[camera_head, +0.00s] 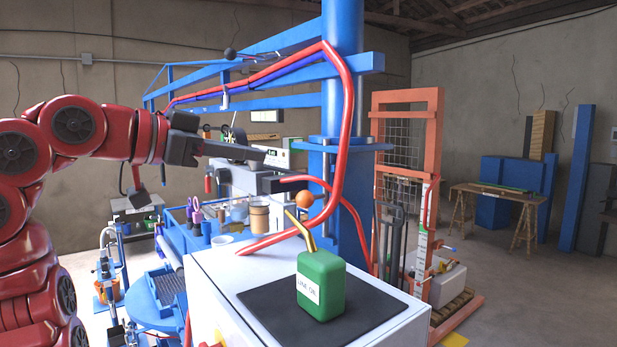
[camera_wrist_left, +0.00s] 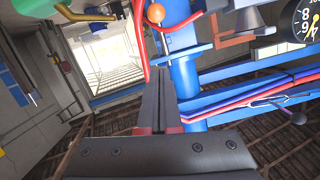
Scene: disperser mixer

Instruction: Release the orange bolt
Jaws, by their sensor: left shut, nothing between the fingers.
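The orange bolt shows as a round orange knob (camera_head: 305,199) in the head view, in front of the blue column and just above the yellow spout of the green oil can. It also shows at the top of the left wrist view (camera_wrist_left: 155,13). My left gripper (camera_head: 284,165) reaches in from the left, its fingers pointing right, a little above and left of the knob in the picture. In the left wrist view its two fingers (camera_wrist_left: 156,75) lie together with nothing between them. The knob appears beyond the fingertips, apart from them. My right gripper is not in view.
The green oil can (camera_head: 321,286) stands on a black mat (camera_head: 262,309) on the white cabinet. Red hoses (camera_head: 346,130) curve past the blue column (camera_head: 342,80) close to my fingers. Cups and tools crowd the blue bench behind. An orange frame (camera_head: 434,140) stands right.

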